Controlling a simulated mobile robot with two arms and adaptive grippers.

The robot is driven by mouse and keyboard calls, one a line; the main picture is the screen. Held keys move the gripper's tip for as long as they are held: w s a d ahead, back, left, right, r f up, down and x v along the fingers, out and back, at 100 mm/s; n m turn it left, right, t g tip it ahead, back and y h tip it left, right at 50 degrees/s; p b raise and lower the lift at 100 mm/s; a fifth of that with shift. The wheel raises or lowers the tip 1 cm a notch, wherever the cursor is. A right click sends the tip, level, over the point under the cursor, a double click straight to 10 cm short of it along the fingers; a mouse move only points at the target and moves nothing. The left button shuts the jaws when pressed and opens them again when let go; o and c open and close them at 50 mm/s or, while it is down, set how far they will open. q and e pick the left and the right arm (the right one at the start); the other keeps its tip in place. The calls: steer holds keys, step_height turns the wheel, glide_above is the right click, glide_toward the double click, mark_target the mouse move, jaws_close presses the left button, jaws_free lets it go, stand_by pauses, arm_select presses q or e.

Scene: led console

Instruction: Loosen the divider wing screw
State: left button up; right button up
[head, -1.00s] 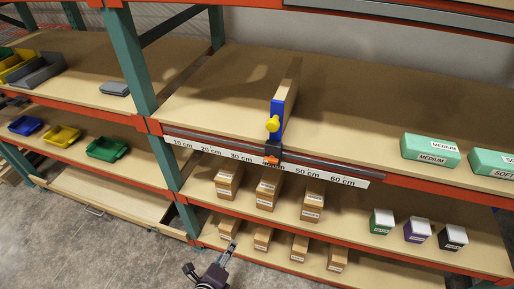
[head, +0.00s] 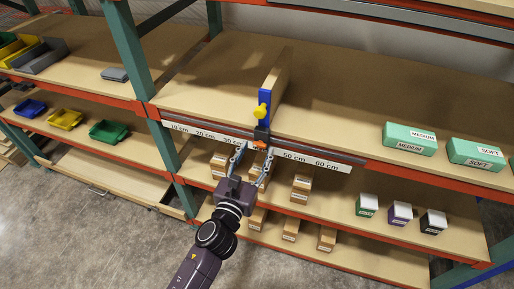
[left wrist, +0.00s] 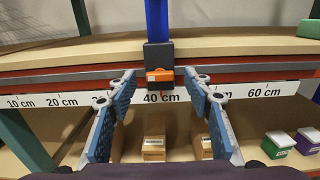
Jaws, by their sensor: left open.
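The divider (head: 276,78) is an upright wooden board on the shelf, with a blue bracket (head: 264,126) at its front edge. A yellow knob (head: 262,110), which looks like the wing screw, sticks out of the bracket. An orange block (head: 261,144) sits below it on the rail. In the left wrist view the orange block (left wrist: 159,75) shows at about 40 cm, under the blue bracket (left wrist: 157,20); the yellow knob is out of that view. My left gripper (head: 255,154) is open and empty, its fingers spread below and in front of the orange block. My right gripper is not in view.
A scale strip (head: 318,163) runs along the dark rail at the shelf's front edge. Small cartons (head: 301,186) stand on the shelf below, partly behind my gripper. Green boxes (head: 410,138) stand to the right. The shelf top around the divider is clear.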

arm_select(q)
steer(key=shift+w+d, duration=0.2)
steer(key=shift+w, duration=0.45)
steer(key=c, duration=1.1)
steer(key=shift+c, duration=0.2)
